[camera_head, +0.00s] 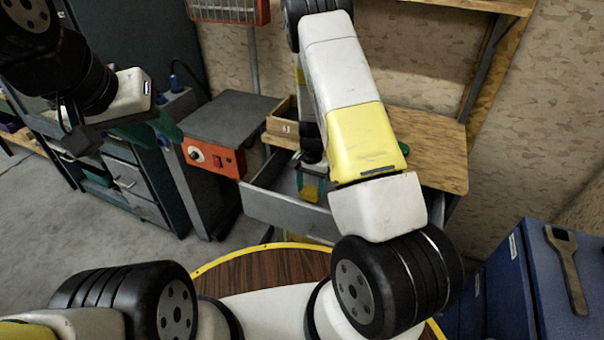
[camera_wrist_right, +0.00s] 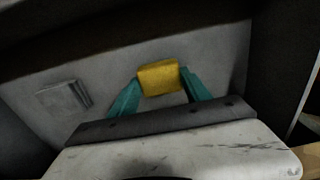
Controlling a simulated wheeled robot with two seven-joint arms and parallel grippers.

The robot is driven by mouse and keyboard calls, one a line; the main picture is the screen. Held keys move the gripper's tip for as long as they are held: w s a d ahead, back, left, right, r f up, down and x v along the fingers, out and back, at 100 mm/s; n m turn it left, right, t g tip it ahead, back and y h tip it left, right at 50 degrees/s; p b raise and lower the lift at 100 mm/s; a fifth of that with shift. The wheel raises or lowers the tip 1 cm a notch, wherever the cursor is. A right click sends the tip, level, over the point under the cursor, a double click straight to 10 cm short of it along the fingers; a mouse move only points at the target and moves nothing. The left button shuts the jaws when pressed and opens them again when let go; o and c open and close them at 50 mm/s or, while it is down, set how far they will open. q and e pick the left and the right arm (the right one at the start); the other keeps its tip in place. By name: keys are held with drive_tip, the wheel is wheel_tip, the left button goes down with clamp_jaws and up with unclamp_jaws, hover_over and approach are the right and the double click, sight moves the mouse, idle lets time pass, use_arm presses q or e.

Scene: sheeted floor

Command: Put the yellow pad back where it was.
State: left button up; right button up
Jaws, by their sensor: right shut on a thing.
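The yellow pad (camera_wrist_right: 159,77) is a small block held between the teal fingertips of my right gripper (camera_wrist_right: 161,88) in the right wrist view. A grey surface lies behind it; I cannot tell whether the pad touches it. In the head view my right gripper (camera_head: 312,187) reaches down into an open grey drawer (camera_head: 285,212) under the wooden bench, and my forearm covers part of it. My left gripper (camera_head: 135,128) is at the upper left, dark and partly hidden, away from the drawer; its opening is unclear.
A grey square piece (camera_wrist_right: 63,98) lies on the grey surface left of the pad. A small wooden box (camera_head: 283,124) stands on the wooden bench (camera_head: 437,150). A machine with an orange control panel (camera_head: 213,158) is left of the drawer. A blue cabinet (camera_head: 510,285) stands at the right.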

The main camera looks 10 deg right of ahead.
sight(311, 190)
drive_tip(key=shift+f, duration=1.6)
drive_tip(key=shift+f, duration=0.15)
drive_tip(key=o, duration=1.2)
